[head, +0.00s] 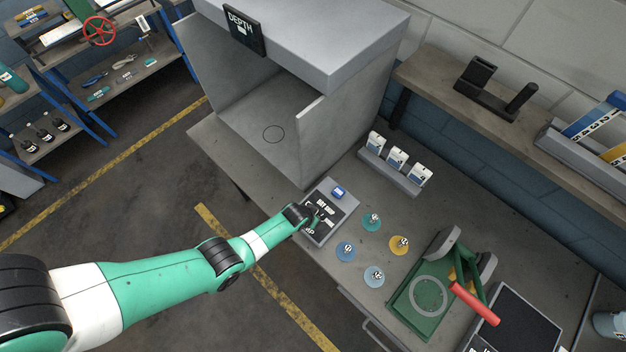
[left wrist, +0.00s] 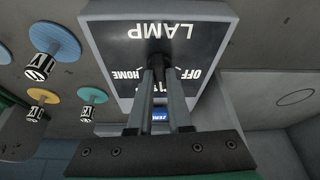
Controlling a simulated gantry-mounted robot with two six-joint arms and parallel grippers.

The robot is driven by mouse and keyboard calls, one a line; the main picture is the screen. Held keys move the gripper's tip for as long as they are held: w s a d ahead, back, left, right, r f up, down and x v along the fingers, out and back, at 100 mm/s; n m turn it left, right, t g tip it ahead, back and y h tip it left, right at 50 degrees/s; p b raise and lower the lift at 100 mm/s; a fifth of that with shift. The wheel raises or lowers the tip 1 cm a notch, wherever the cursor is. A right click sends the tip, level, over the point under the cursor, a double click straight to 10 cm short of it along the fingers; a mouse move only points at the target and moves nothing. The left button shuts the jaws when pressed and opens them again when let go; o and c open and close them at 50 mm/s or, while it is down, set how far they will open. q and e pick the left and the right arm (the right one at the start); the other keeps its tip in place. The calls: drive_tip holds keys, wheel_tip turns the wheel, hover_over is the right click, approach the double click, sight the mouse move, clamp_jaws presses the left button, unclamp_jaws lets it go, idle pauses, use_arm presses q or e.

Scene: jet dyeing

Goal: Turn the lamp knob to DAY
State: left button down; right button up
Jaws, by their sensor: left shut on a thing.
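The lamp panel (head: 347,203) is a dark plate with a light frame on the bench in front of the grey booth. In the left wrist view the panel (left wrist: 113,45) appears upside down, with LAMP, OFF and HOME readable and another label partly hidden behind the fingers. My left gripper (head: 312,217) is over the panel. In the left wrist view the left gripper (left wrist: 159,75) is shut on the dark lamp knob (left wrist: 157,59) at the panel's middle. The knob's pointer direction is hidden. My right gripper is not in view.
A blue button (head: 338,192) sits at the panel's far end. Several coloured discs with labelled pegs, including a yellow one (head: 399,245), stand right of the panel. A rack of white packets (head: 396,160) and a green press with red handle (head: 474,303) are farther right.

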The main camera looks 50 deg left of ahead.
use_arm(q)
drive_tip(key=shift+d+n+y+b, duration=0.1)
drive_tip(key=shift+n+y+b, duration=0.4)
drive_tip(key=shift+n, duration=1)
drive_tip(key=shift+g, duration=0.3)
drive_tip(key=c, duration=0.8)
unclamp_jaws()
drive_tip(key=shift+c, duration=0.2)
